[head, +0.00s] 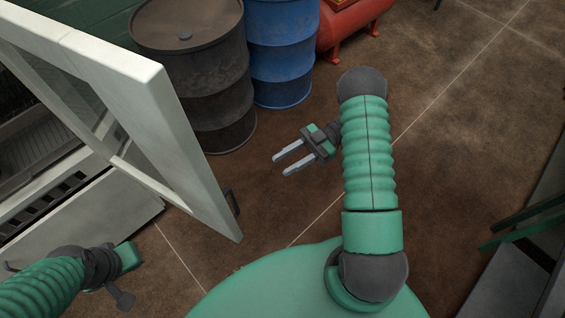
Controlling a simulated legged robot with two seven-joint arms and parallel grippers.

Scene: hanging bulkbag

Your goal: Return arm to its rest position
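My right arm (370,160) is green and ribbed and reaches forward from my body, with its dark elbow near the top middle. My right gripper (281,165) shows left of that arm, pointing left above the brown floor. Its two grey fingers are apart with nothing between them. My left arm (38,290) comes in at the lower left. My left gripper (126,260) is near the lower front of the white cabinet, below the open door. Its fingers cannot be made out, and I cannot tell whether it touches the cabinet.
A white-framed door (150,110) with a dark handle (232,202) stands open from the cabinet (95,220) at left. A rusty dark barrel (195,75), a blue barrel (280,50) and a red tank (350,20) stand behind. A dark rack (520,255) is at right. Floor (460,130) is clear between.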

